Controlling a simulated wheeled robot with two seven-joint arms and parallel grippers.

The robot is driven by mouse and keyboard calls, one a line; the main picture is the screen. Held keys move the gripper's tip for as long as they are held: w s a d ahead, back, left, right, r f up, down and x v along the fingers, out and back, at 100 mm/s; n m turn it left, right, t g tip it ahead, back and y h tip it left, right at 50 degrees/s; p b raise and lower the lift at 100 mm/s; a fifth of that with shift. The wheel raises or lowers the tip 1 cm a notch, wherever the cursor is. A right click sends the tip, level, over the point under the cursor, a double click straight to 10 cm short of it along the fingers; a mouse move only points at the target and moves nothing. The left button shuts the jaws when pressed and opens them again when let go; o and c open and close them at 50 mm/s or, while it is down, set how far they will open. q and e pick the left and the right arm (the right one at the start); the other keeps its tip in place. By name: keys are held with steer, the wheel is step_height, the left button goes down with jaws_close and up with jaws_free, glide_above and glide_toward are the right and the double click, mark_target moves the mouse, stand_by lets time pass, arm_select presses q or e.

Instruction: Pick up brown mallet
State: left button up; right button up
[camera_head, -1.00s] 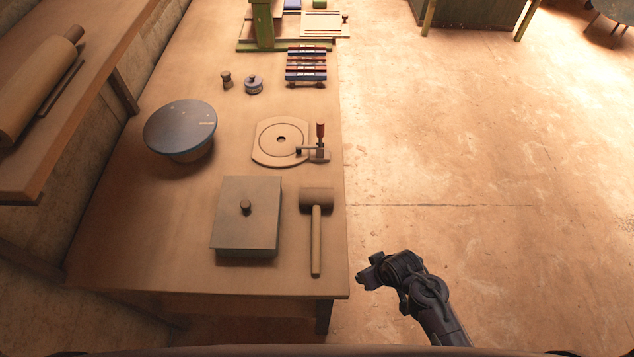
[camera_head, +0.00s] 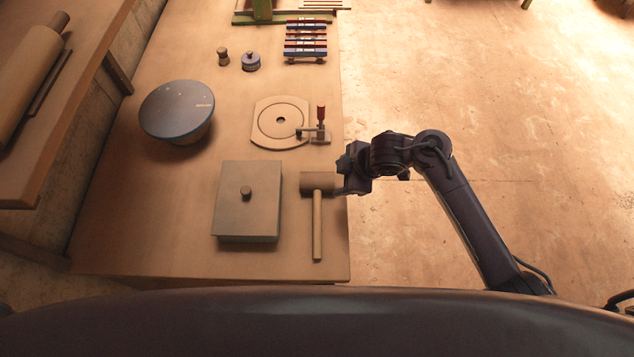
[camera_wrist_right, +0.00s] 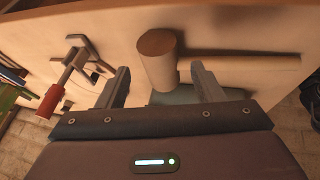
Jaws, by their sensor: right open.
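The brown mallet (camera_head: 317,222) lies on the table near its right edge, its head at the far end and its handle toward me. My right gripper (camera_head: 352,168) is at the table's right edge, beside the mallet head. In the right wrist view the mallet head (camera_wrist_right: 158,58) shows between the two open fingers of my right gripper (camera_wrist_right: 160,88), beyond or level with their tips; I cannot tell whether they touch it. The handle runs off to the right there. My left gripper does not show.
A lidded box (camera_head: 247,200) lies just left of the mallet. A round plate with a red-handled clamp (camera_head: 321,122) is beyond the head. A dark round-topped object (camera_head: 177,110), small knobbed pieces and a striped rack (camera_head: 305,42) stand farther off. The table (camera_head: 165,235) is bare at front left.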

mark_target(331, 179)
steer(key=shift+w+r+n, duration=0.15)
steer(key=shift+w+n, duration=0.05)
steer(key=shift+n, duration=0.2)
steer(key=shift+f, duration=0.3)
steer(key=shift+x, duration=1.05)
steer(key=x, duration=0.4)
steer(key=shift+w+a+f, duration=0.1)
steer(key=shift+a+f, duration=0.1)
steer(key=shift+a, duration=0.2)
steer(key=c, duration=0.9)
